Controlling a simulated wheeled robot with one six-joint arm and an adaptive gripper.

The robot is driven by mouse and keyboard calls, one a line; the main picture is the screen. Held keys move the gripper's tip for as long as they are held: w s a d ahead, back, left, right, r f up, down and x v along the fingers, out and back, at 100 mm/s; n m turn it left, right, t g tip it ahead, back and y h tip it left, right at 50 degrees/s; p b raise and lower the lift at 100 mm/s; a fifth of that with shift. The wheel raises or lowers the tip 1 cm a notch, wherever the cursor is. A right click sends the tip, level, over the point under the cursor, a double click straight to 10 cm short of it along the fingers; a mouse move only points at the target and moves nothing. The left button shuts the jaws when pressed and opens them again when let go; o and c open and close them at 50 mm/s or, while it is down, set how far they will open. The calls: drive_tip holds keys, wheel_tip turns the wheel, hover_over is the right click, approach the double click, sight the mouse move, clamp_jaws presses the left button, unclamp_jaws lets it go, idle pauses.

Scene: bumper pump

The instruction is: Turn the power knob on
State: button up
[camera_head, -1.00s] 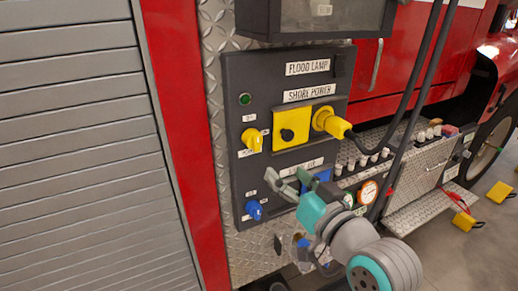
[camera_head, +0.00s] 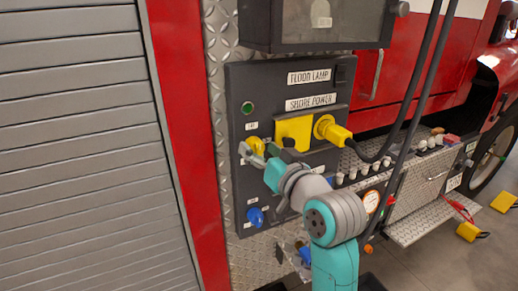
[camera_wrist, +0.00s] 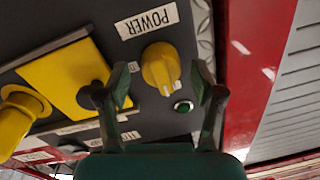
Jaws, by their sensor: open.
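The yellow power knob (camera_head: 257,144) is on the dark panel (camera_head: 236,190), partly hidden by my gripper (camera_head: 248,156) in the head view. In the wrist view the knob (camera_wrist: 160,68) shows clearly between the two fingertips of my gripper (camera_wrist: 163,82), next to an upside-down POWER label (camera_wrist: 147,21). My gripper is open and empty, with one finger on each side of the knob in that picture. I cannot tell whether the fingers reach over the knob or stop short of the panel. No contact is visible.
A green lamp (camera_head: 247,107) is above the knob. A yellow socket cover (camera_head: 293,132) and a yellow plug (camera_head: 328,128) with a black cable are to the right. A blue knob (camera_head: 256,216) is below. A dark box (camera_head: 318,22) juts out above the panel.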

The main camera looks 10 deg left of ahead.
drive_tip(key=shift+w+a, duration=0.25)
drive_tip(key=shift+w, duration=0.1)
drive_tip(key=c, duration=1.2)
drive_tip(key=shift+o, duration=0.3)
